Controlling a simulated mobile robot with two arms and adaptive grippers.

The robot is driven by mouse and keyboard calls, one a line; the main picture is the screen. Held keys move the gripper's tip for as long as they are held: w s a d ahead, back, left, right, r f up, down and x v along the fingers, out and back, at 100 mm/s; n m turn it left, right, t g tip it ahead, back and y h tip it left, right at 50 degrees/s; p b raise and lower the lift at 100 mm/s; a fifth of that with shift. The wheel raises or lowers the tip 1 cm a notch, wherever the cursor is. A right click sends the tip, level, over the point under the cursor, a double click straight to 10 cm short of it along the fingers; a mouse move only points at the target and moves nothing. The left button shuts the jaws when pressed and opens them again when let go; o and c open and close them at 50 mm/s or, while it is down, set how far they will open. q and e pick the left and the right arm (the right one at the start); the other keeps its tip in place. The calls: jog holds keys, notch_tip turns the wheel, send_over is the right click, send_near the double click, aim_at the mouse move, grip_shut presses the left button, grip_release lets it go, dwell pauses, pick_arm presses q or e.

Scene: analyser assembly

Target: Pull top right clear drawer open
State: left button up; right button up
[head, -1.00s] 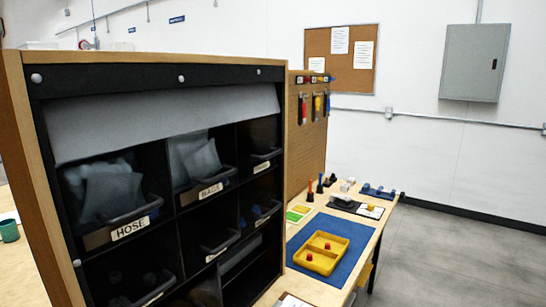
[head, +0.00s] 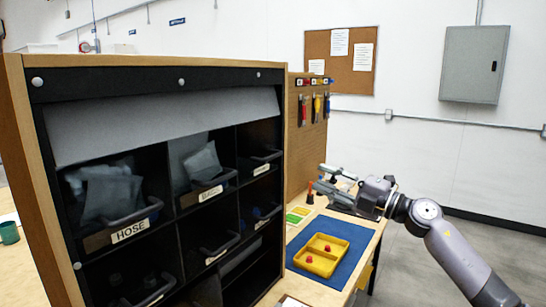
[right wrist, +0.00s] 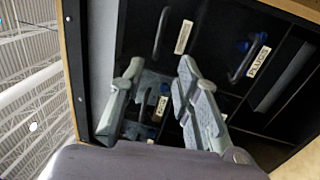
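The top right clear drawer (head: 258,160) sits in the upper right compartment of the black cabinet (head: 180,75) in the head view. It looks pushed in, with its label and handle at the front. In the right wrist view, turned sideways, a drawer label (right wrist: 183,37) and handle beyond the fingers seem to belong to it. My right gripper (head: 326,180) is open and empty, to the right of the cabinet and apart from the drawer. Its two spread fingers also show in the right wrist view (right wrist: 160,75). My left gripper is out of view.
Other drawers, such as the HOSE drawer (head: 120,215), fill the cabinet. A pegboard (head: 306,125) with tools stands beyond its right side. A yellow tray (head: 320,268) lies on a blue mat (head: 352,240) on the workbench below my right arm.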

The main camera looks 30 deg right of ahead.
aim_at(273, 157)
jog(key=p+x, duration=0.5)
jog(key=x, duration=1)
jog(key=shift+r+p, duration=0.2)
jog(key=shift+p, duration=0.1)
jog(key=shift+w+a, duration=0.15)
jog(key=shift+w, duration=0.35)
jog(key=shift+c, duration=0.5)
grip_shut()
